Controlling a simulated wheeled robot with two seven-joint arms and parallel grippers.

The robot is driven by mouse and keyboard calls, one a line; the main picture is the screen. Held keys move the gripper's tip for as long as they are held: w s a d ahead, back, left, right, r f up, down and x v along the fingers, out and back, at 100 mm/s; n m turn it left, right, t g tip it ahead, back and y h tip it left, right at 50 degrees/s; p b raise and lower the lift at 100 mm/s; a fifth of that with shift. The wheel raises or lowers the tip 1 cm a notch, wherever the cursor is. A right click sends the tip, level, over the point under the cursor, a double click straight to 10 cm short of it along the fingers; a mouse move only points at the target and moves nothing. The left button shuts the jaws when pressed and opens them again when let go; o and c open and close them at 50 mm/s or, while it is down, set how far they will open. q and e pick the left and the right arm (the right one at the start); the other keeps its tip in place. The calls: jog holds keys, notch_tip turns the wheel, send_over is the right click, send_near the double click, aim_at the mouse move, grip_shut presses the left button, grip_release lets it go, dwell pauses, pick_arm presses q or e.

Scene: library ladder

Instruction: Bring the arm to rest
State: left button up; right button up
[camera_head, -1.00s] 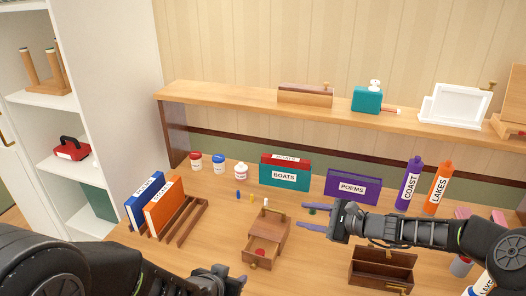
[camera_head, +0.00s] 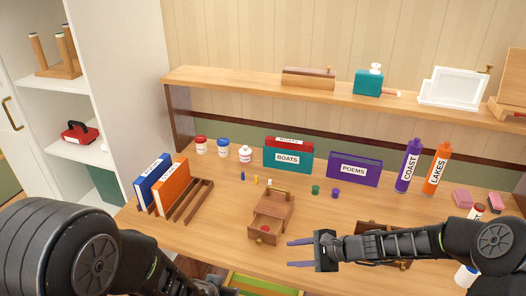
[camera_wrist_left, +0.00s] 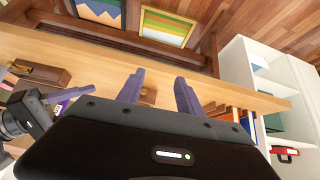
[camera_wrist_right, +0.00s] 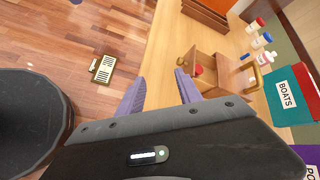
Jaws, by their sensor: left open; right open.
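My right gripper (camera_head: 300,252) is open and empty, over the front of the desk just right of the small wooden drawer box (camera_head: 270,218). Its two purple fingers also show in the right wrist view (camera_wrist_right: 158,95), apart, with nothing between them. My left arm comes in low at the left of the head view, where its fingers cannot be made out. In the left wrist view my left gripper (camera_wrist_left: 158,92) has its fingers apart and empty, near the desk's front edge. The drawer box has its drawer open with a red item inside.
Blue and orange books (camera_head: 170,186) stand in a wooden rack at left. A dark wooden box (camera_head: 372,228) lies partly behind my right arm. Coast (camera_head: 408,168) and Lakes (camera_head: 437,170) bottles stand at right. A raised shelf (camera_head: 230,82) runs along the back.

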pick_arm(q)
jog(key=s+a+f+n+g+b, duration=0.15)
jog(key=s+f, duration=0.25)
jog(key=f, duration=0.4)
jog(key=s+f+n+g+b, duration=0.1)
jog(key=s+f+g+b, duration=0.2)
jog(key=f, duration=0.5)
jog(key=s+d+f+n+g+h+b, duration=0.2)
jog(key=s+d+f+b, duration=0.1)
jog(key=s+f, duration=0.6)
jog(key=shift+s+d+f, duration=0.25)
jog(key=shift+s+d, duration=0.55)
jog(key=shift+s, duration=0.45)
pick_arm(e)
jog(key=s+a+f+n+g+h, duration=0.1)
jog(key=s+f+n+g+h, duration=0.1)
jog(key=s+f+n, duration=0.5)
jog(key=s+a+f+n+g+h, duration=0.1)
jog(key=s+f+n, duration=0.5)
jog(key=s+f, duration=1.2)
jog(key=s+g+h, duration=0.1)
jog(key=s+h, duration=0.1)
jog(key=s, duration=0.3)
jog(key=shift+s+f+n, duration=0.2)
jog(key=shift+f+n, duration=0.05)
jog(key=shift+n, duration=0.15)
pick_arm(q)
jog(key=shift+w, duration=0.1)
